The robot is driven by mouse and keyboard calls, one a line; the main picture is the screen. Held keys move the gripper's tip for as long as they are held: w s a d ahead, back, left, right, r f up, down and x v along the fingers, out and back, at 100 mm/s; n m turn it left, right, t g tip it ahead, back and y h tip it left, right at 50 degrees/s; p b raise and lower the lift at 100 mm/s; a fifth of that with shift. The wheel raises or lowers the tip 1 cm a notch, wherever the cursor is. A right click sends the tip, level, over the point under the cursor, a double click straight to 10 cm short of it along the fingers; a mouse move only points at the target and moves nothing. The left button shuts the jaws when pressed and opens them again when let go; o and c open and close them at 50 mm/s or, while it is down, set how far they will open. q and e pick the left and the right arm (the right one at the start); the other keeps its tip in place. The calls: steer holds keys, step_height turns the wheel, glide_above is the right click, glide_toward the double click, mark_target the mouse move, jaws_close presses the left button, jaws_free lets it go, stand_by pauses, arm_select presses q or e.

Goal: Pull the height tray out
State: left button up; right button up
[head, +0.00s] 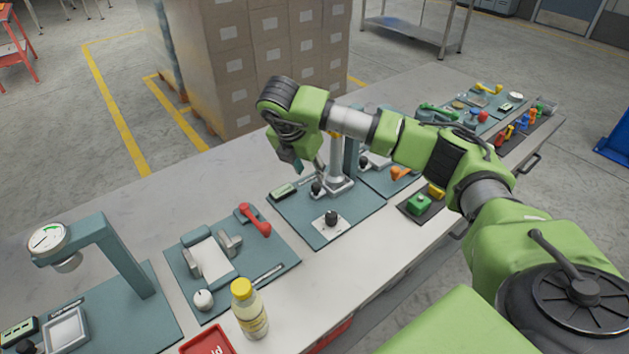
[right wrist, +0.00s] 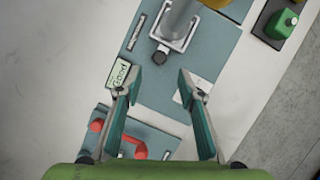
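A small white plate with a black knob (head: 331,220), which looks like the tray of the height station, lies on the teal mat (head: 362,222) in front of the grey column stand (head: 338,172). In the right wrist view part of the white plate (right wrist: 181,97) shows; the rest is hidden by a finger. My right gripper (head: 299,166) hangs above this mat, left of the column. Its fingers (right wrist: 157,80) are spread, with nothing between them. The small display (right wrist: 120,73) beside the left finger reads "Good". My left gripper is not in view.
A fixture with a red handle (head: 254,220) stands left of the mat. A yellow-capped bottle (head: 249,310) and a red tray (head: 208,341) are at the front edge. A green block (head: 419,203) lies to the right. A dial stand (head: 118,255) is far left.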

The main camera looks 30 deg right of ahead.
mark_target(315, 185)
steer(key=p+x, duration=0.1)
steer(key=x, duration=0.7)
jaws_close()
